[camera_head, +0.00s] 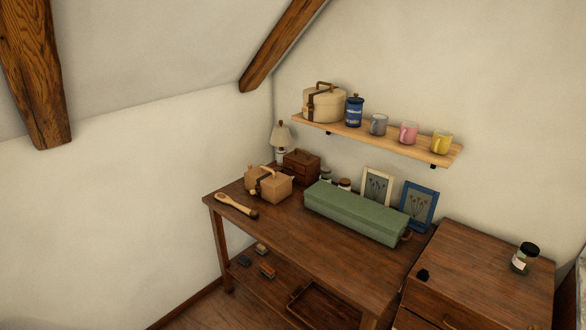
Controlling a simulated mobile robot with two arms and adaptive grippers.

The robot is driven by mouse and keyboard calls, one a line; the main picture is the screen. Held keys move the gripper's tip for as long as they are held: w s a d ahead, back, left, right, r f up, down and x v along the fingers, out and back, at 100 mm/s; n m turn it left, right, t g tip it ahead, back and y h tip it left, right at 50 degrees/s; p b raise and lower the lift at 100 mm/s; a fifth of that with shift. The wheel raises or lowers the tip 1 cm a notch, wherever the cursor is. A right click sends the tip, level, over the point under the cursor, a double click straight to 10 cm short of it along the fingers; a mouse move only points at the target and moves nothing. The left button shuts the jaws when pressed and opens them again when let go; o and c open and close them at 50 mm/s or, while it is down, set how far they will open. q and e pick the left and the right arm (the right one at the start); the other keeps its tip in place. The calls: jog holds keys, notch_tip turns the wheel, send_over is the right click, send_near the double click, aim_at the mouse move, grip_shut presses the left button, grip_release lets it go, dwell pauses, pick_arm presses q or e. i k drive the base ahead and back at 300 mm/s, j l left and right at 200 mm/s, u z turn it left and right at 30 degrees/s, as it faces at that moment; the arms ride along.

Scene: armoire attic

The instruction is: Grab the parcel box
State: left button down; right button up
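A tan box (273,186) that looks like the parcel box sits on the wooden table (300,228) near its back left. It has a dark strap or handle-like shape across its upper left part. A rounded tan shape shows at its left end, and I cannot tell if it is part of the box. Neither of my grippers is in view.
A wooden brush (236,205) lies in front of the box. A brown wooden case (302,164) and a lamp (282,138) stand behind it. A long green box (356,212) lies to its right. A wall shelf (376,139) with mugs hangs above.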

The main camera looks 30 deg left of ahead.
aim_at(273, 186)
jog(key=u, duration=1.2)
